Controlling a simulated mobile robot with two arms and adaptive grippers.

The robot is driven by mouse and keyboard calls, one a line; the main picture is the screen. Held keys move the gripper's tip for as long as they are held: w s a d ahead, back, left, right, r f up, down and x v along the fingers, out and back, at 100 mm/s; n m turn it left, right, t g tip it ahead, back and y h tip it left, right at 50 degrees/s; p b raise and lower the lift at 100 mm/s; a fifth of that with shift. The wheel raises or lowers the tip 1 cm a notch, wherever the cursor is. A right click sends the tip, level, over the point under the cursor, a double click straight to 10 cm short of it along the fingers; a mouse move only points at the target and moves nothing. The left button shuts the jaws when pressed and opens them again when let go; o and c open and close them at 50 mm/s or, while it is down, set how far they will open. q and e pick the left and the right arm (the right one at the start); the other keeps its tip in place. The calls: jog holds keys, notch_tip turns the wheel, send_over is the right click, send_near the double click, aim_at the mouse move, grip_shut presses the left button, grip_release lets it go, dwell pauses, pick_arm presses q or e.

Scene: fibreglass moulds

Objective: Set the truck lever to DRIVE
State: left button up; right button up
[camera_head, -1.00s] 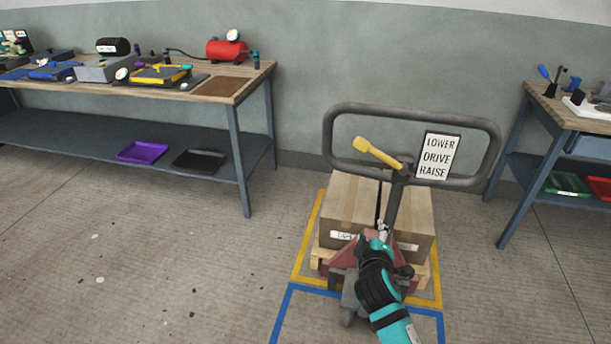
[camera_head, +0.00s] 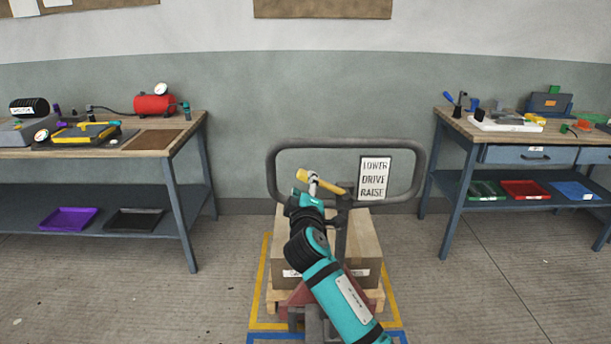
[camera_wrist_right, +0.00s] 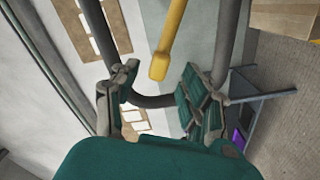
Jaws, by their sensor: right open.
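The truck's yellow lever (camera_head: 319,181) sits at the middle of the grey handle loop (camera_head: 272,172) and points left and slightly up. A white sign (camera_head: 373,178) on the loop reads LOWER, DRIVE, RAISE from top to bottom. My right gripper (camera_head: 314,183) is at the lever's free end, with its arm hiding part of the truck. In the right wrist view, my right gripper (camera_wrist_right: 158,88) is open, and the tip of the yellow lever (camera_wrist_right: 167,48) shows at the gap between its fingers. I cannot tell whether they touch. My left gripper is not in view.
A cardboard box (camera_head: 366,245) on a pallet sits on the truck inside yellow floor tape (camera_head: 257,290). A workbench (camera_head: 190,150) stands at left, another (camera_head: 446,124) at right. The floor between the truck and both benches is clear.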

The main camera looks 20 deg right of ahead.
aim_at(306, 180)
jog(key=x, duration=0.5)
jog(key=shift+w+d, duration=0.1)
jog(key=shift+w, duration=0.25)
grip_shut()
